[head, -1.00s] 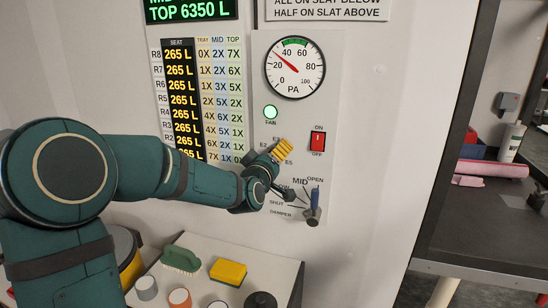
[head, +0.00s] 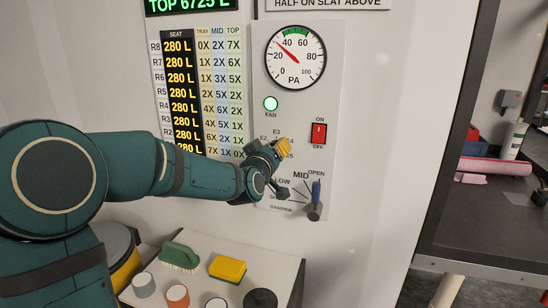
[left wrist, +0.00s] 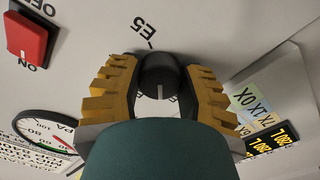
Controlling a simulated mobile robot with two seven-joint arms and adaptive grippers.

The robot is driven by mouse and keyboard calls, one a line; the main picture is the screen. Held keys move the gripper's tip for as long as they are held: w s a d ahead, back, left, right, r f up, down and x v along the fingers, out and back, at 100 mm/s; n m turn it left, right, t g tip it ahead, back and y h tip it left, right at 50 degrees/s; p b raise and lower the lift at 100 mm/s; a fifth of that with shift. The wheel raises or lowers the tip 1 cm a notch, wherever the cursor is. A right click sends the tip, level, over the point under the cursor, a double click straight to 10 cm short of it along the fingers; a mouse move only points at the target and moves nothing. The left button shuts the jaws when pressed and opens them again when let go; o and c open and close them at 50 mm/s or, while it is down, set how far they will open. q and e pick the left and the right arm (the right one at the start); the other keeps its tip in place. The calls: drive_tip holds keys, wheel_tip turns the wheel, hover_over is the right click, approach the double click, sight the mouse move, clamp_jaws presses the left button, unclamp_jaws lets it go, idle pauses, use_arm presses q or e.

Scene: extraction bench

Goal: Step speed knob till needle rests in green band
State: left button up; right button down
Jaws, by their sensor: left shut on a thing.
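The round PA gauge (head: 296,72) is on the panel in the head view; its red needle points up and left, below the left end of the green band (head: 295,31) at the top. The gauge is partly in the left wrist view (left wrist: 45,128). My left gripper (head: 284,147) is at the panel below the lit fan lamp and hides the speed knob there. In the left wrist view the dark round knob (left wrist: 160,75) sits between my yellow fingers, which are shut on it, with the E5 label beside it. My right gripper is out of view.
A red switch (head: 319,134) is right of my gripper. The damper lever (head: 315,200) stands just below right, close to my fingers. A bench (head: 215,252) below holds a green brush (head: 180,257), a yellow sponge (head: 228,269) and several cups. A numeric display (head: 184,105) is at left.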

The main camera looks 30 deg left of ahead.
use_arm(q)
drive_tip(key=m+b, duration=0.1)
drive_tip(key=m, duration=0.2)
drive_tip(key=shift+f+m+b, duration=0.15)
drive_tip(key=shift+m+b, duration=0.15)
drive_tip(key=shift+b, duration=0.05)
drive_tip(key=shift+m, duration=2.3)
drive_tip(key=o, duration=1.2)
drive_tip(key=v, duration=1.2)
